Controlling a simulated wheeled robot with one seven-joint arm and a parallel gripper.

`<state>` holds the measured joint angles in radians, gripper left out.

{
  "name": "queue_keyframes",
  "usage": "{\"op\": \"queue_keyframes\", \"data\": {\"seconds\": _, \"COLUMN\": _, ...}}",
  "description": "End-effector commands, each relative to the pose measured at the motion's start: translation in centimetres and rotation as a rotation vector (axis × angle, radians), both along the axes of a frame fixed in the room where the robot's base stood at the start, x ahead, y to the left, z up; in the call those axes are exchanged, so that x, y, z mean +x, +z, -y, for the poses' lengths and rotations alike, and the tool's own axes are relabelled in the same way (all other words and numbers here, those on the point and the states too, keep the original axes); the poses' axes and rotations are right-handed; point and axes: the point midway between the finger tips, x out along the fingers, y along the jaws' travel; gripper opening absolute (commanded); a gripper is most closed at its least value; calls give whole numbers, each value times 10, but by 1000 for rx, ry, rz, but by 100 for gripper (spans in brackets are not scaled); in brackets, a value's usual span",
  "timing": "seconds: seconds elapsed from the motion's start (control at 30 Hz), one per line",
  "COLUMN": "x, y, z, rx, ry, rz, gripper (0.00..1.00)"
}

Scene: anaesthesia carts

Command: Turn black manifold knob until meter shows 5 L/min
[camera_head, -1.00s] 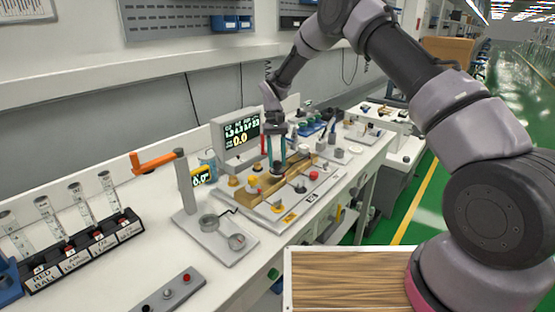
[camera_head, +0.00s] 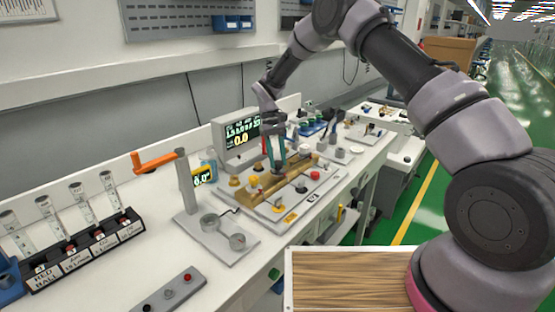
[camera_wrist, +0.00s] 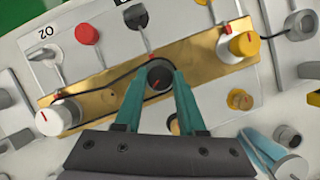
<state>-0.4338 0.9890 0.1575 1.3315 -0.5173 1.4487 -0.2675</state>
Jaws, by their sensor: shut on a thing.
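The black manifold knob (camera_wrist: 160,76) sits on the brass manifold bar (camera_wrist: 106,88), between a white knob at one end and a yellow-and-white knob at the other. My gripper (camera_wrist: 161,84) has its two teal fingers around the black knob, shut on it.
A rack of tubes (camera_head: 85,247) is at the left. Red knobs (camera_head: 314,175) and other fittings crowd the panel.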

Motion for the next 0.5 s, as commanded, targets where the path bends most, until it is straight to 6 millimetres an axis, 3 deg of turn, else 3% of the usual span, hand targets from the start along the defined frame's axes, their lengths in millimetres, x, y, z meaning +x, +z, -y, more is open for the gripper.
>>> {"op": "queue_keyframes", "data": {"seconds": 0.03, "x": 1, "y": 1, "z": 0, "rx": 0, "ry": 0, "rz": 3, "gripper": 0}}
{"op": "queue_keyframes", "data": {"seconds": 0.07, "x": 1, "y": 1, "z": 0, "rx": 0, "ry": 0, "rz": 3, "gripper": 47}}
{"op": "queue_keyframes", "data": {"seconds": 0.1, "x": 1, "y": 1, "z": 0, "rx": 0, "ry": 0, "rz": 3, "gripper": 62}}
{"op": "queue_keyframes", "data": {"seconds": 0.13, "x": 1, "y": 1, "z": 0, "rx": 0, "ry": 0, "rz": 3, "gripper": 69}}
{"op": "queue_keyframes", "data": {"seconds": 0.5, "x": 2, "y": 4, "z": -1, "rx": 1, "ry": -1, "rz": 2, "gripper": 69}}
